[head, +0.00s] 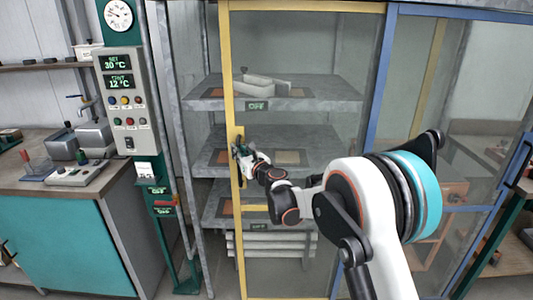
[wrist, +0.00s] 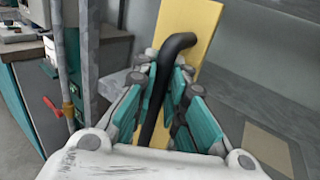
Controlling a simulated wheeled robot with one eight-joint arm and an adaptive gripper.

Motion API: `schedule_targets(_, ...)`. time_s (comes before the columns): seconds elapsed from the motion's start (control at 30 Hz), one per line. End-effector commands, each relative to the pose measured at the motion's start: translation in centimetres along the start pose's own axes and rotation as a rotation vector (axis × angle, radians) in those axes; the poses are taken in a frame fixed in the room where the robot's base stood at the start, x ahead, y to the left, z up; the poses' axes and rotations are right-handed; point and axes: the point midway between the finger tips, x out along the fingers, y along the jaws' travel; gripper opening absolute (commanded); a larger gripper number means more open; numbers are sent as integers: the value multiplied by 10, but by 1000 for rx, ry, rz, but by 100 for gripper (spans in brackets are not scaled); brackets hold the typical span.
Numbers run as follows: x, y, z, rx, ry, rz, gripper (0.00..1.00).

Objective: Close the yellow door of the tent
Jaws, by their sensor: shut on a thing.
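The yellow-framed door (head: 227,70) of the tent, with a clear panel, stands in the middle of the head view. A gap with shelf ends in it shows between its left yellow upright and the grey post to the left. My gripper (head: 242,152) is at the middle height of that upright. In the wrist view, the black curved handle (wrist: 178,42) runs between the teal-padded fingers of my gripper (wrist: 162,82), which is shut on it. The yellow upright (wrist: 190,22) is right behind the handle. The handle's lower end is partly hidden by the fingers.
A blue-framed door (head: 386,75) adjoins on the right. Grey shelves (head: 325,88) stand behind the yellow door. A green post with a control box (head: 126,95) and a teal workbench (head: 70,240) stand at left. Floor shows between bench and tent.

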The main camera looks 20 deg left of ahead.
Motion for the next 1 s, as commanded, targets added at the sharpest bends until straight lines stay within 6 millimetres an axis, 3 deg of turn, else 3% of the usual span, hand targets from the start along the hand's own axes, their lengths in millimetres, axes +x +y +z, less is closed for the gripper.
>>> schedule_targets(0.03,12,23,-1,-1,0,13,0)
schedule_targets(0.2,44,72,-2,-1,0,11,0)
schedule_targets(0.5,86,136,-2,0,0,9,0)
schedule_targets(0.7,102,158,-2,0,0,8,0)
schedule_targets(1.0,108,166,-2,0,0,6,0)
